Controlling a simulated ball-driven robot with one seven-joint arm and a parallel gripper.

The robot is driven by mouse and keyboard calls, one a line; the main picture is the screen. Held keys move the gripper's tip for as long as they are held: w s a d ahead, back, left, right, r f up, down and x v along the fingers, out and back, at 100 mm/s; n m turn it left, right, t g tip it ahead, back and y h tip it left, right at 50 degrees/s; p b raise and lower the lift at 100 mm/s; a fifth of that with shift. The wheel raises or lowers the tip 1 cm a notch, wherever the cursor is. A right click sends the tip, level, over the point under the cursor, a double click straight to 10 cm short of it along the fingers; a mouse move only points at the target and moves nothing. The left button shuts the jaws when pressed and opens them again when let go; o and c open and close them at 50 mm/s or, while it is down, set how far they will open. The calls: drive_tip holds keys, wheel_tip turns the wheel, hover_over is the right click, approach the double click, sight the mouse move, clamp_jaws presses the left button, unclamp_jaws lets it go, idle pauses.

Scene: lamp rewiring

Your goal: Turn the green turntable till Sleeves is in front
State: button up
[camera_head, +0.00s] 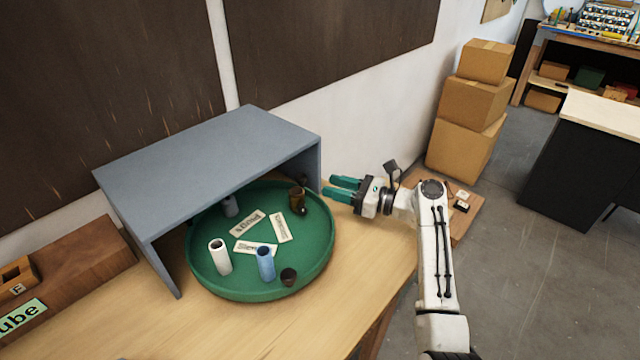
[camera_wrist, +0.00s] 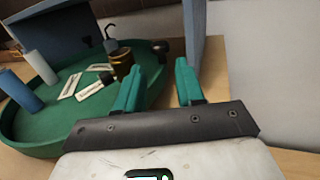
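The green turntable (camera_head: 318,262) is a round rimmed tray on the wooden bench, its back part under a grey shelf-like cover. It also shows in the wrist view (camera_wrist: 40,140). Labels lie on its floor; the front one (camera_head: 256,248) seems to read "Sleeves", another (camera_head: 247,224) is upside down, and a third (camera_head: 282,228) is too small to read. A white cylinder (camera_head: 220,257) and a blue cylinder (camera_head: 265,263) stand near the front. A brown jar (camera_head: 297,198) stands at the right. My gripper (camera_head: 337,189) is open and empty, to the right of the turntable, beside the cover's right wall.
The grey cover (camera_head: 205,150) has side walls at left and right and is open at the front. A wooden block with a "ube" label (camera_head: 22,317) is at the left. Cardboard boxes (camera_head: 466,140) are stacked behind my arm. The bench front is clear.

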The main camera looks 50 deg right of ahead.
drive_tip(key=shift+s+d, duration=0.2)
drive_tip(key=shift+s, duration=0.35)
